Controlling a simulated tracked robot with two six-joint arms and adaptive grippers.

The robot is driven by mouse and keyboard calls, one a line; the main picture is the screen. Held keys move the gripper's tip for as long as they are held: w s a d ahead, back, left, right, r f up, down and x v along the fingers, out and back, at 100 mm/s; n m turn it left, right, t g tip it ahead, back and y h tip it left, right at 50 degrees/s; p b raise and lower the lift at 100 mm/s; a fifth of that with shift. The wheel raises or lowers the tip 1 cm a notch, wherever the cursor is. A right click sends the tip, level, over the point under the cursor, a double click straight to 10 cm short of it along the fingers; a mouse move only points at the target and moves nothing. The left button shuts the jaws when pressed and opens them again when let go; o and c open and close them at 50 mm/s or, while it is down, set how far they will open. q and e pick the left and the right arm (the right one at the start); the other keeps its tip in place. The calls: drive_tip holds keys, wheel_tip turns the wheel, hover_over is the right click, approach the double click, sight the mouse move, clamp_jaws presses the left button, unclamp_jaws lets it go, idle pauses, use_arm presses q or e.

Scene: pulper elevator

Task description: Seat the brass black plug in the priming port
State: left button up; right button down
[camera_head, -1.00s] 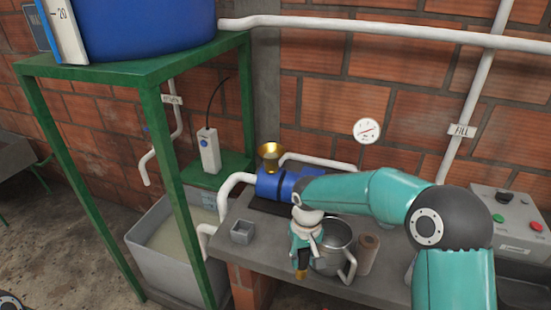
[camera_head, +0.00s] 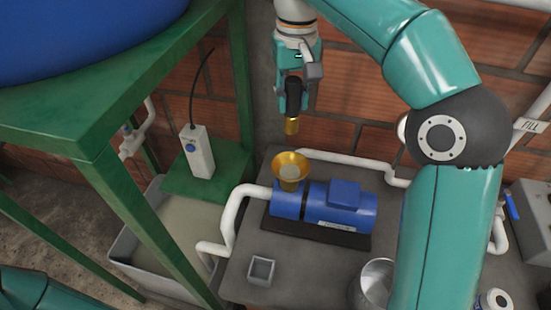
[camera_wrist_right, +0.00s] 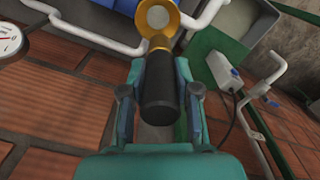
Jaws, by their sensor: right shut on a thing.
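My right gripper (camera_head: 292,102) is shut on the brass and black plug (camera_head: 292,126). The plug hangs about upright, brass end down, in the air above and slightly behind the funnel in the picture. In the right wrist view, the plug's black body (camera_wrist_right: 160,85) lies between the fingers, with its brass end toward the funnel (camera_wrist_right: 158,14). The brass funnel (camera_head: 290,160) stands on the left end of the blue pump (camera_head: 335,205); its inside looks pale. The plug and funnel are apart. The priming port is not clearly distinguishable from the funnel. My left gripper is out of view.
White pipes (camera_head: 235,210) run from the pump. A small square grey cup (camera_head: 262,270) and a metal pot (camera_head: 373,280) stand on the bench (camera_head: 310,275). A green frame (camera_head: 150,215) with a blue tank (camera_head: 80,35) stands left. A white box (camera_head: 197,150) sits on a green shelf.

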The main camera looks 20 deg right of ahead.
drive_tip(key=shift+w+d+r, duration=0.1)
drive_tip(key=shift+d+r, duration=0.1)
drive_tip(key=shift+r, duration=0.1)
drive_tip(key=shift+d+f, duration=0.15)
drive_tip(key=shift+f, duration=0.15)
wheel_tip(320, 180, down, 18)
drive_tip(key=shift+f+b, duration=0.25)
drive_tip(key=shift+b, duration=0.35)
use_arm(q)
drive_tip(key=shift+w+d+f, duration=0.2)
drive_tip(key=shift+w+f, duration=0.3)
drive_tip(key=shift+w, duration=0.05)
use_arm(e)
drive_tip(key=shift+f, duration=0.2)
drive_tip(key=shift+f, duration=0.15)
drive_tip(key=c, duration=0.8)
unclamp_jaws()
drive_tip(key=shift+c, duration=0.2)
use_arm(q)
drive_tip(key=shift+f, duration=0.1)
